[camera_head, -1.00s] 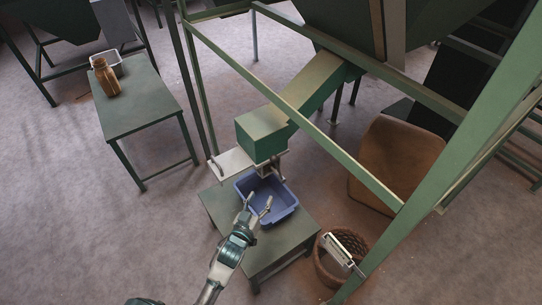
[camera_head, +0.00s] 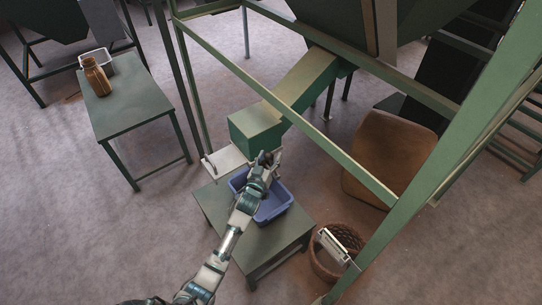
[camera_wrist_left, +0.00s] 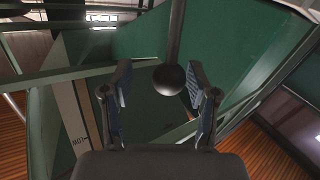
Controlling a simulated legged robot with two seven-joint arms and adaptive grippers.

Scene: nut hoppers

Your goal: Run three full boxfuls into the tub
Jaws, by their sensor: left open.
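The blue tub (camera_head: 276,209) sits on a low green table under the chute, partly hidden by my left arm. The green box (camera_head: 256,131) is at the chute's lower end, above the tub. A pale plate with a handle (camera_head: 222,162) sticks out to the left below the box. My left gripper (camera_head: 268,158) is open, just below the box's front right side. In the left wrist view, a dark rod with a round ball knob (camera_wrist_left: 169,79) hangs between the open fingers; I cannot tell whether they touch it. The tub's inside is mostly hidden. My right gripper is not in view.
Green frame beams (camera_head: 330,143) cross diagonally over the work area. A wicker basket (camera_head: 325,265) with a pale object in it stands at right. A side table (camera_head: 130,105) at left holds a brown jar (camera_head: 97,78) and a white tray (camera_head: 98,57). Floor between the tables is clear.

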